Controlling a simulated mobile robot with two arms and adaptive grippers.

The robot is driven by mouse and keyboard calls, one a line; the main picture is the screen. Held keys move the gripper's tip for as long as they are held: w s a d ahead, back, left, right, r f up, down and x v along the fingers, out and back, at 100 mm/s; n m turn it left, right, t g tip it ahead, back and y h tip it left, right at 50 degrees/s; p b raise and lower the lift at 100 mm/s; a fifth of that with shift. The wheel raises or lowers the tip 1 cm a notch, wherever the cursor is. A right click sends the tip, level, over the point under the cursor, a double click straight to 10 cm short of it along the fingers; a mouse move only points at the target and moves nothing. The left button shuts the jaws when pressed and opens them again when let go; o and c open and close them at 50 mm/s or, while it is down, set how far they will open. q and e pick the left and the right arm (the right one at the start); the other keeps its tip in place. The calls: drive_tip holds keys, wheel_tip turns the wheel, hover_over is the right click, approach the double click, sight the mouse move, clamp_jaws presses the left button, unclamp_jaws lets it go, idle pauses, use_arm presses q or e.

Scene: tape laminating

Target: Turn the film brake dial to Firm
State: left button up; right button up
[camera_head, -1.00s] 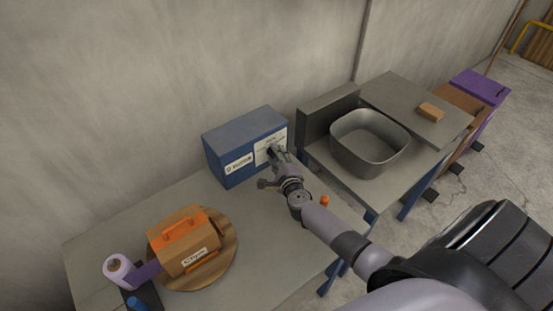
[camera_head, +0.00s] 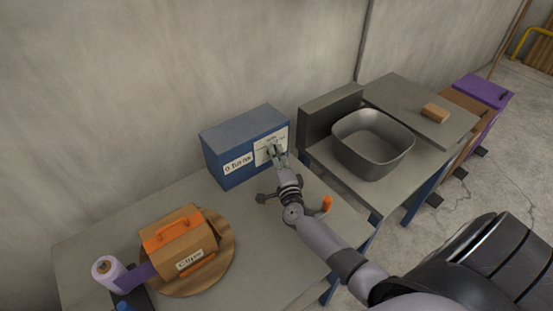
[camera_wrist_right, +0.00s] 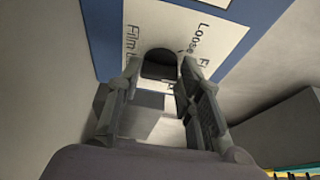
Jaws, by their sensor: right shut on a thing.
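The film brake dial (camera_wrist_right: 160,65) is a dark round knob on a white label (camera_wrist_right: 190,30) on the front of a blue box (camera_head: 245,135). The label reads "Loose" and "Film", and the rest of its text is partly hidden. My right gripper (camera_wrist_right: 158,88) has a finger on each side of the dial and is shut on it. In the head view my right gripper (camera_head: 276,155) reaches the box front and covers the dial. Which mark the dial points at cannot be told. My left gripper is not in view.
On the grey table stand a wooden round plate (camera_head: 228,245) with an orange-handled box (camera_head: 180,243) and a purple film roll (camera_head: 108,271). A small orange object (camera_head: 327,204) is right of my arm. A grey tub (camera_head: 372,150) stands on the right table.

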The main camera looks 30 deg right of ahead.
drive_tip(key=shift+f, duration=0.1)
drive_tip(key=o, duration=1.2)
drive_tip(key=shift+c, duration=0.2)
drive_tip(key=shift+s, duration=0.1)
drive_tip(key=shift+s+a, duration=0.2)
drive_tip(key=shift+s, duration=0.2)
drive_tip(key=v, duration=1.1)
